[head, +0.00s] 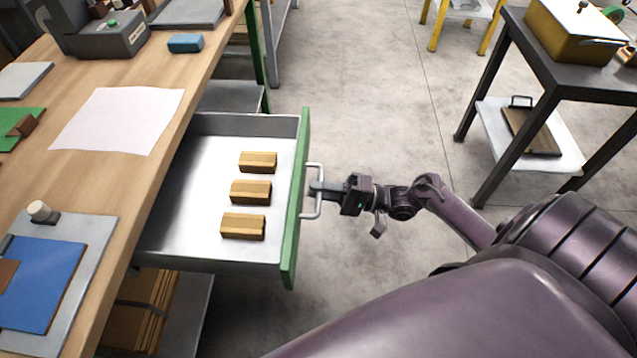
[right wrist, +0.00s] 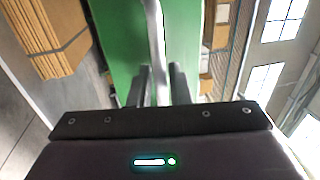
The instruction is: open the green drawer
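The green drawer (head: 297,215) is pulled well out from under the wooden workbench in the head view. Its grey interior shows, with three wooden-backed brushes or blocks (head: 250,191) in a row inside. A pale metal handle (head: 314,174) stands on its green front. My right gripper (head: 314,188) is at the handle, coming from the right. In the right wrist view its two fingers (right wrist: 161,88) lie on either side of the handle bar (right wrist: 155,50), against the green front; they look closed on it. My left gripper is not in view.
The workbench (head: 110,195) holds a white sheet (head: 118,120), a blue block (head: 186,43) and a blue pad (head: 42,283). A dark table (head: 570,77) with a yellow box (head: 575,35) stands at right. Open concrete floor (head: 370,100) lies between.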

